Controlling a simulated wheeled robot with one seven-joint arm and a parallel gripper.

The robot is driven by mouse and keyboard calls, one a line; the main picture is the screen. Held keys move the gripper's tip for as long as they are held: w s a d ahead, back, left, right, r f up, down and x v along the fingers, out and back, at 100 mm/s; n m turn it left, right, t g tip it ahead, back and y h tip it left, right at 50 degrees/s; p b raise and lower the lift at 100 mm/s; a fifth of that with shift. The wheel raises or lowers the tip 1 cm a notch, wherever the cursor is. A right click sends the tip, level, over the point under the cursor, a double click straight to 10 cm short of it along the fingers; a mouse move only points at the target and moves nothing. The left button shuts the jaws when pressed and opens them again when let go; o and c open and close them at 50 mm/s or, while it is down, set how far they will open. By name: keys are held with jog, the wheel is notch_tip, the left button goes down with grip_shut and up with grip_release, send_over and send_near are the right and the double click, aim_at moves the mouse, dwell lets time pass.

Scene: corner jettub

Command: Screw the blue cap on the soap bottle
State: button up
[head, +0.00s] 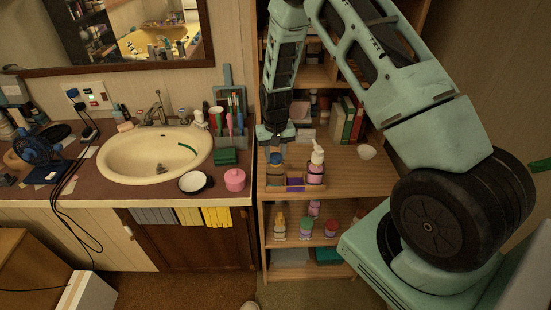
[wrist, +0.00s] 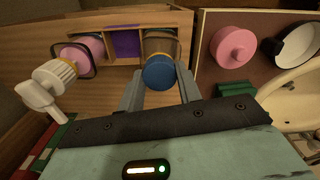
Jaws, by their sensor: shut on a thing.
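The blue cap (head: 276,158) sits at the top of the soap bottle, in line with it as far as I can see. The soap bottle (head: 275,173) is brownish and stands upright in the left end of a small wooden holder on the shelf top. In the wrist view the cap (wrist: 159,73) is between the two fingers of my gripper (wrist: 160,86), with the bottle (wrist: 160,44) beyond it. My gripper (head: 273,146) points down from above and is shut on the cap. The thread and any gap under the cap are hidden.
A pink bottle with a white pump (head: 316,165) stands in the holder's right end, near my gripper. The holder's purple middle (head: 295,182) lies between. A white bowl (head: 367,152) is to the right. A pink pot (head: 235,179) and the sink (head: 155,156) are left.

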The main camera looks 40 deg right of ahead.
aim_at(276, 156)
jog(key=m, duration=0.6)
jog(key=shift+f, duration=0.1)
jog(key=o, duration=1)
jog(key=shift+o, duration=0.2)
notch_tip(276, 156, up, 17)
jog(key=b, duration=0.3)
jog(key=shift+r, duration=0.2)
